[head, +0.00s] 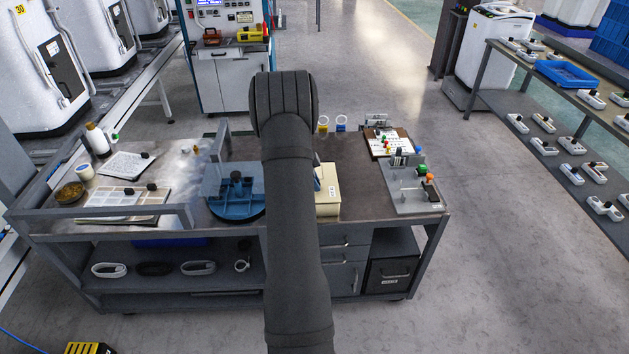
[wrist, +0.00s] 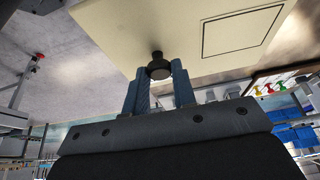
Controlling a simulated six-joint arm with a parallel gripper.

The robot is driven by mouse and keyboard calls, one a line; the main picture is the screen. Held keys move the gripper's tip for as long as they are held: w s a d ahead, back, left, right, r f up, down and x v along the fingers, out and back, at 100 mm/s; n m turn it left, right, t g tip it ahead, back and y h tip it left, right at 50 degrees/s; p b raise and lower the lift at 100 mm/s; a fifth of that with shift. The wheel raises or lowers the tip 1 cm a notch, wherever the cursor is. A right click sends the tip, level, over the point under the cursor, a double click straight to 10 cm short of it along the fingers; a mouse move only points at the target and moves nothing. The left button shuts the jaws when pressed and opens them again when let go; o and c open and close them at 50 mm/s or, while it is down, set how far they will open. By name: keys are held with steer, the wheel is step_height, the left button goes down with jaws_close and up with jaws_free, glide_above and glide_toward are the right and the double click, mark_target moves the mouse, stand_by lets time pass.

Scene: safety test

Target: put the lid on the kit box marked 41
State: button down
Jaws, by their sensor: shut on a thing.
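In the wrist view, my gripper (wrist: 158,75) is shut on the dark round knob (wrist: 158,65) of a flat cream lid (wrist: 180,25), one finger on each side. The lid has a thin dark rectangular outline on its face. In the head view, my arm hides most of my gripper. A cream box shape (head: 328,208) shows just right of the arm on the bench, with a small label on its front too small to read. I cannot tell whether the lid rests on a box or is held above one.
A blue round fixture (head: 232,208) stands left of my arm on the bench (head: 360,188). A grey plate (head: 408,200) with coloured buttons and a clipboard (head: 388,150) lie to the right.

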stand_by(0.3)
steer(key=c, duration=1.1)
jaws_free()
steer(key=shift+o, duration=0.4)
steer(key=o, duration=0.4)
steer(key=shift+r, duration=3.5)
steer(key=shift+f, duration=0.1)
